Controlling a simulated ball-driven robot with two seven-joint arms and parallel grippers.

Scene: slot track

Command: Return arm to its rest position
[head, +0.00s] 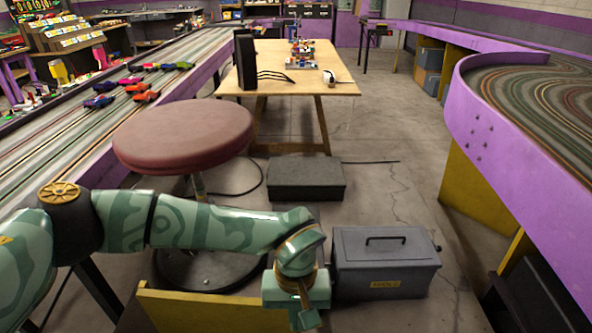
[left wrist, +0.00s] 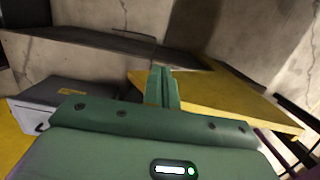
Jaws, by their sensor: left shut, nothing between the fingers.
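My left arm (head: 180,222) comes in from the left in the head view, its pale green links stretched across the lower part of the picture. Its gripper (head: 305,305) points down near the bottom edge, left of a grey toolbox (head: 385,262). In the left wrist view the two green fingers (left wrist: 162,86) are together and hold nothing. A yellow panel (left wrist: 225,98) shows behind and to the right of them. My right arm and gripper are in neither view.
A red round stool (head: 183,135) stands behind my left arm. A dark green box (head: 306,181) lies on the floor. Slot tracks with purple walls (head: 480,150) run along both sides; several toy cars (head: 145,96) are on the left one. A wooden table (head: 300,75) stands farther back.

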